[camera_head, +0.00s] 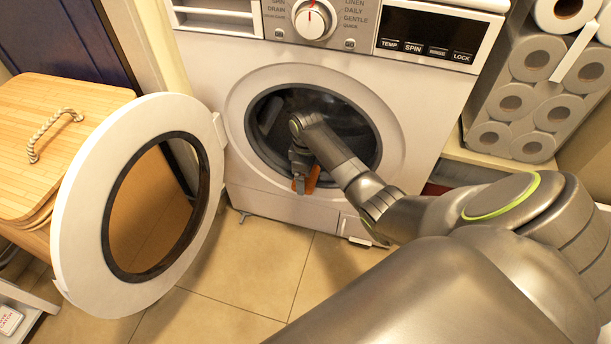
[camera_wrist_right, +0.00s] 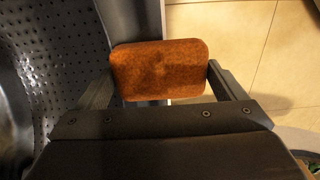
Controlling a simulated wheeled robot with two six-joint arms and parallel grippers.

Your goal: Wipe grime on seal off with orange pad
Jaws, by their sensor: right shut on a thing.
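The orange pad (camera_wrist_right: 158,70) is held between the two fingers of my right gripper (camera_wrist_right: 160,84) in the right wrist view. In the head view my right gripper (camera_head: 305,176) is at the lower rim of the washer opening, with the orange pad (camera_head: 313,180) partly hidden behind it. The grey seal (camera_head: 257,142) rings the dark drum opening; the pad is at its lower part, and I cannot tell if they touch. I cannot make out grime on the seal; the arm and gripper hide part of it. My left gripper is not in view.
The round washer door (camera_head: 75,215) stands open at the left. A wooden hamper (camera_head: 60,110) is behind it. Toilet rolls (camera_head: 535,60) are stacked at the right. The perforated drum (camera_wrist_right: 55,60) shows in the right wrist view. Tiled floor (camera_head: 245,270) in front is clear.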

